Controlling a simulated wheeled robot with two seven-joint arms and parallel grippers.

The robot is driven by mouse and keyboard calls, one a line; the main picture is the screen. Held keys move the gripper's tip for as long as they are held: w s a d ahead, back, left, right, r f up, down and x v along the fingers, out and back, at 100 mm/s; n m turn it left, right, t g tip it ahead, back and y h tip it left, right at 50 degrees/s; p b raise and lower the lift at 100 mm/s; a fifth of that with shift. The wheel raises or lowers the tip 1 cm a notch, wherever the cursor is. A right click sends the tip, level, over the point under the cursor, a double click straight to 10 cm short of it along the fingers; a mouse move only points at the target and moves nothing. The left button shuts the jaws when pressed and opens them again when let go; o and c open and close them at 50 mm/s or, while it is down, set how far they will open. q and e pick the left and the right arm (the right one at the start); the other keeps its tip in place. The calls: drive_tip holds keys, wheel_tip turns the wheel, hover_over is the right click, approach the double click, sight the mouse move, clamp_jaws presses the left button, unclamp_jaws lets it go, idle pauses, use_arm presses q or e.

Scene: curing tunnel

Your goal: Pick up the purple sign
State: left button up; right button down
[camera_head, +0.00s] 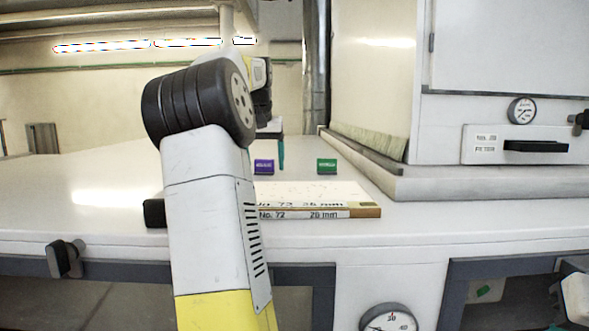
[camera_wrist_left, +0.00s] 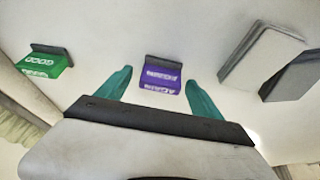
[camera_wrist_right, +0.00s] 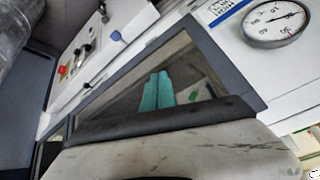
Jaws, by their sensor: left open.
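The purple sign (camera_head: 264,166) stands on the white table surface just right of my left arm in the head view. In the left wrist view the purple sign (camera_wrist_left: 160,82), with white lettering and a dark edge, sits between the two teal fingers. My left gripper (camera_wrist_left: 159,76) is open around that spot, with a gap on either side of the sign; no contact is visible.
A green sign (camera_head: 327,166) stands to the right of the purple one. A flat board marked No. 72 (camera_head: 320,199) lies nearer the front. Grey blocks (camera_wrist_left: 262,55) lie right in the left wrist view. A raised white housing (camera_head: 480,183) bounds the right.

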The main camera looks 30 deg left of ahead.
use_arm(q)
drive_tip(key=shift+c, duration=0.3)
drive_tip(key=c, duration=1.4)
drive_tip(key=shift+r, duration=0.1)
